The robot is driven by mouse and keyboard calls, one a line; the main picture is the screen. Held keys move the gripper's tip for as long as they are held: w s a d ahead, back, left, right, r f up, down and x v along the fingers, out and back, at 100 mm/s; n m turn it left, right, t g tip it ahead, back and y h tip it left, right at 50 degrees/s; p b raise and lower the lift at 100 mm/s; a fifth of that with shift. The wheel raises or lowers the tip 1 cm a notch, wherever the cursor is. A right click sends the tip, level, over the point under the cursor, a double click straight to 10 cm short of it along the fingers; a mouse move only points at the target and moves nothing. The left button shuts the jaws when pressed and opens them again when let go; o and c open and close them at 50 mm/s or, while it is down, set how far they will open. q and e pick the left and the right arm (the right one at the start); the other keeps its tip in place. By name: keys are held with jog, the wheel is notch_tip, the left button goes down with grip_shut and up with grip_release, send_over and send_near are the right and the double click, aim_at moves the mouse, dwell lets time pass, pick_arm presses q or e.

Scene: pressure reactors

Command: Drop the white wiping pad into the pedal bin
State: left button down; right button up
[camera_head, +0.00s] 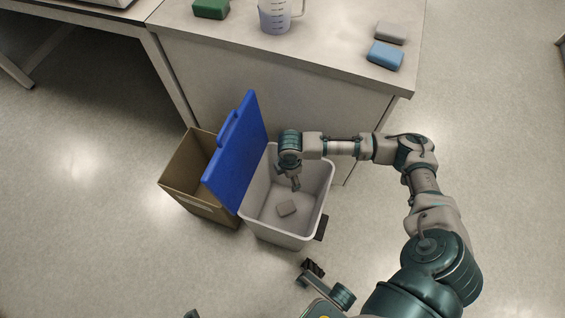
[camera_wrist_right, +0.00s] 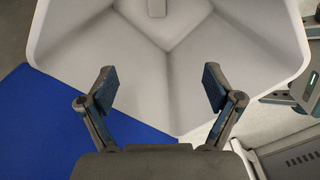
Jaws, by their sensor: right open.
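The pedal bin (camera_head: 325,203) is a pale grey tub on the floor, with its blue lid (camera_head: 238,150) swung up on its left side. A small pale pad (camera_head: 287,208), looking like the white wiping pad, lies on the bin's floor. Part of it shows at the top edge of the right wrist view (camera_wrist_right: 157,8). My right gripper (camera_head: 295,184) hangs over the bin's opening, above and behind the pad. In the right wrist view its two fingers (camera_wrist_right: 160,88) are apart with nothing between them.
An open cardboard box (camera_head: 185,170) stands left of the lid. A counter (camera_head: 330,55) behind the bin holds a green block (camera_head: 211,8), a measuring jug (camera_head: 275,15), a grey pad (camera_head: 390,32) and a blue pad (camera_head: 385,55). The floor at left is clear.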

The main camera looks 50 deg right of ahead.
notch_tip(320, 180, up, 10)
jog(key=shift+a+r, duration=0.15)
jog(key=shift+d, duration=0.2)
